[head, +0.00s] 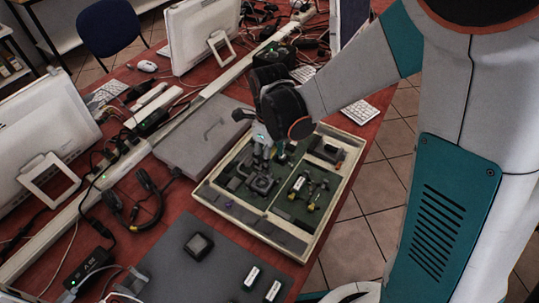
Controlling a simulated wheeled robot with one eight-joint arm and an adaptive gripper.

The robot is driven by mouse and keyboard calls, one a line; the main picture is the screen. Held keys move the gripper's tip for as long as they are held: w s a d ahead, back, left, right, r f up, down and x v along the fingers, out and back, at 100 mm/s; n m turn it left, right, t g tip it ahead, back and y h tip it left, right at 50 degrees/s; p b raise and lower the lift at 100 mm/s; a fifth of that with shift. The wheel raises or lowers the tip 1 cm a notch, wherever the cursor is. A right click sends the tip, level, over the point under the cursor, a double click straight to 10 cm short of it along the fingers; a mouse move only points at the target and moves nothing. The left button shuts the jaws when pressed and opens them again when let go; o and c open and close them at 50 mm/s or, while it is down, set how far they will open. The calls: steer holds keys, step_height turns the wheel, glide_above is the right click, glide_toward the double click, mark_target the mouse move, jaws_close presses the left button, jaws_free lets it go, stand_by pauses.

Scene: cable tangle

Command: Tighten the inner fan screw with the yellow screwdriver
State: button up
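My gripper (270,150) points down over the upper left part of a shallow open case with a pale rim (342,184). Its fingertips are small and dark against the case, so whether they are apart or closed on something is unclear. Just below them sits a dark, squarish part that looks like the fan (259,184); its screws are too small to make out. Right of it, several small parts with yellow bits (310,206) lie on the dark green floor. I cannot tell whether one is the yellow screwdriver.
A closed grey laptop-like slab (192,150) lies left of the case. A dark mat (180,270) in front holds a small black square box (199,246) and two white-labelled items. Headphones (148,200), cables and monitors (200,35) crowd the red table's left and back.

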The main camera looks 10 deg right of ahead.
steer(key=shift+r+p, duration=1.35)
steer(key=shift+r, duration=0.65)
